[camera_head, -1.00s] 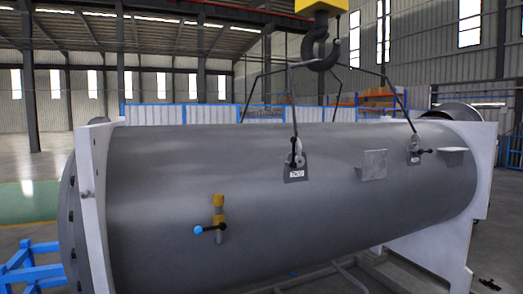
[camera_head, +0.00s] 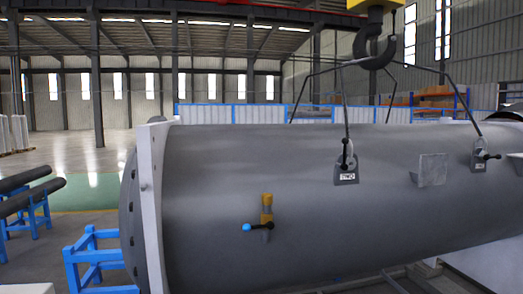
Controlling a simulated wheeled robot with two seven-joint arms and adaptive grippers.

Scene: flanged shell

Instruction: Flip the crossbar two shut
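A large grey flanged shell (camera_head: 215,180) lies on its side across the view. On its upper side is a lug with a label plate (camera_head: 346,178) that seems to read TWO, though the print is small. A black crossbar (camera_head: 345,160) with a ball end sits upright at this lug, where a sling leg comes down. Further right, a similar lug (camera_head: 478,164) has a black crossbar (camera_head: 490,156) pointing sideways to the right; its label is too small to read. Neither of my grippers is in view.
A yellow valve (camera_head: 266,208) with a blue-tipped handle is on the shell's near side. A hook (camera_head: 376,45) hangs above with dark sling legs. A grey bracket (camera_head: 431,170) stands between the lugs. Blue stands (camera_head: 95,258) and dark pipes (camera_head: 30,190) are at left; open floor lies behind.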

